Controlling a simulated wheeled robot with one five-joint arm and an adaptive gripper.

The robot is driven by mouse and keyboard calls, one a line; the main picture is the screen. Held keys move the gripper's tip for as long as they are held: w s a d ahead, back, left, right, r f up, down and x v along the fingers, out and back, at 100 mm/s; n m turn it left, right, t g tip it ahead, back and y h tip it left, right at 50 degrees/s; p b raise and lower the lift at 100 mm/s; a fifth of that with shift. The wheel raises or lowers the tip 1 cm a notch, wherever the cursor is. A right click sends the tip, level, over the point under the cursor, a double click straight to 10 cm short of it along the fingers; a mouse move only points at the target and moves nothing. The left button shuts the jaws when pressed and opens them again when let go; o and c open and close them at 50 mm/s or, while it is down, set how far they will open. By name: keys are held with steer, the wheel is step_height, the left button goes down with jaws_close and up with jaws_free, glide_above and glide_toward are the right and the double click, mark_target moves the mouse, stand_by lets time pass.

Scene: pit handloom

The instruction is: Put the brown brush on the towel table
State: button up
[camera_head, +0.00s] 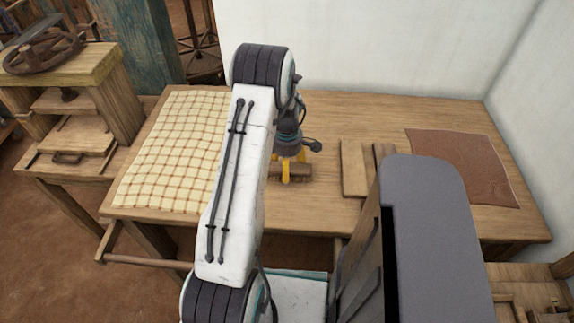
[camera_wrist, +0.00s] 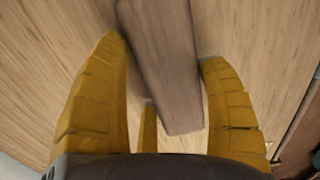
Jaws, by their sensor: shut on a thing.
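My gripper (camera_head: 297,168) points down over the wooden table (camera_head: 370,112) that carries the checkered towel (camera_head: 165,160). Its yellow fingers are shut on the brown brush (camera_head: 292,171), to the right of the towel. In the wrist view the brush (camera_wrist: 163,60) is a long brown block between the fingers, its near end close to the palm and its far end out of frame. The brush is at or just above the table top; I cannot tell if it touches. My arm hides part of the towel's right side and the table beside it.
Wooden boards (camera_head: 353,168) lie right of my gripper. A brown cloth (camera_head: 465,165) lies at the table's right. A white wall (camera_head: 400,45) stands behind. A wooden bench with a wheel (camera_head: 40,50) stands at the left. Bare table top shows behind the boards.

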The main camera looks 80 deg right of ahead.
steer(key=shift+f, duration=0.25)
steer(key=o, duration=1.3)
steer(key=shift+c, duration=0.2)
step_height(320, 180, up, 12)
steer(key=shift+b, duration=0.3)
steer(key=shift+r, duration=0.1)
